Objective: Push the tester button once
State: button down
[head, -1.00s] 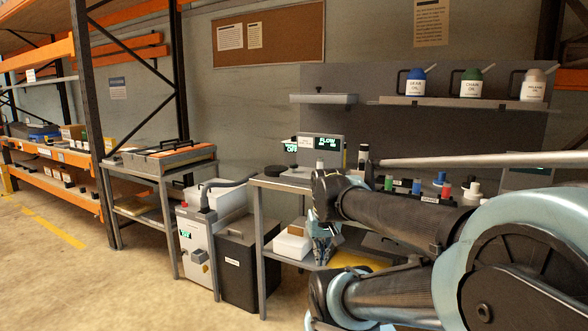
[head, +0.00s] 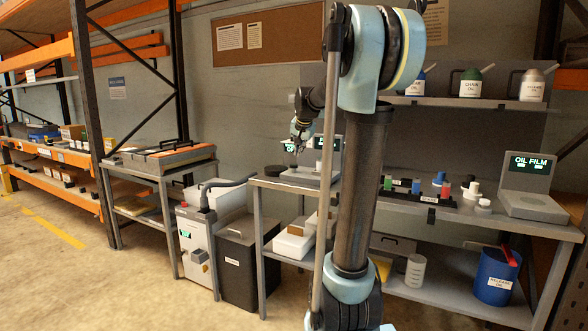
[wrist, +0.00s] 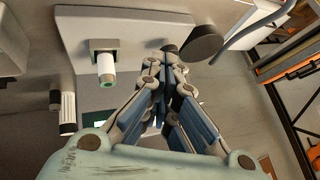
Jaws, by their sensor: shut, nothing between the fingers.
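The flow tester (head: 318,180) stands on the left end of the workbench. Its screens are partly hidden behind my arm and gripper. My gripper (head: 298,143) is in front of and above the tester in the head view. In the wrist view my gripper (wrist: 166,62) is shut and empty, its fingertips pointing at a pale grey surface. A white cylinder with a green ring (wrist: 106,65) is left of the fingertips, and a dark round disc (wrist: 201,43) is just right of them. I cannot make out for certain which part is the button, nor any contact.
A second tester marked OIL FILM (head: 530,185) stands at the bench's right end. Several small coloured bottles (head: 416,186) stand between. A grey machine with a hose (head: 195,245) and a dark bin (head: 240,262) stand left of the bench. Oil cans (head: 471,83) line the shelf above.

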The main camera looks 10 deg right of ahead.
notch_tip(320, 180, up, 3)
jog(key=m+t, duration=0.1)
jog(key=m, duration=0.1)
send_over(294, 166)
jog(key=w+d, duration=0.1)
jog(key=w, duration=0.1)
jog(key=shift+s+r, duration=0.1)
jog(key=shift+r, duration=0.05)
jog(key=shift+f, duration=4.4)
jog(key=shift+f, duration=0.15)
jog(key=shift+f, duration=0.2)
jog(key=shift+f, duration=0.9)
jog(key=shift+r, duration=1.3)
